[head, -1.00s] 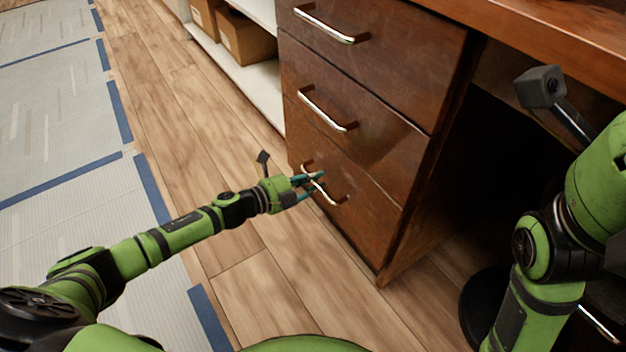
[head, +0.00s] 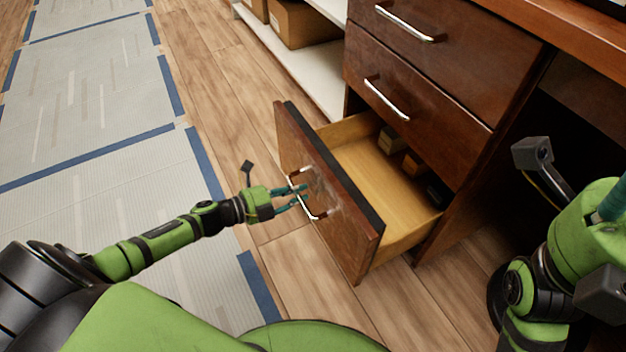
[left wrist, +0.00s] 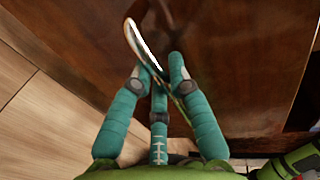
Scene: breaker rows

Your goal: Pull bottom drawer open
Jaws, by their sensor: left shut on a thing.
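The bottom drawer (head: 325,195) of the dark wooden desk stands well out from the cabinet, its light wooden inside (head: 385,185) showing. Its silver handle (head: 312,213) is on the front face; it also shows in the left wrist view (left wrist: 142,45). My left gripper (head: 298,194) is at the handle, its teal fingers (left wrist: 160,85) shut on the bar. Part of the handle is hidden by the fingers. My right arm is at the right edge in the head view; its fingertips are not clearly in view.
Inside the drawer, several small boxes (head: 412,163) lie toward the back. The middle drawer (head: 415,100) and the top drawer (head: 450,40) above are closed. A white shelf (head: 300,55) with cardboard boxes (head: 305,22) stands at the back. Wooden floor (head: 215,110) is clear left of the drawer.

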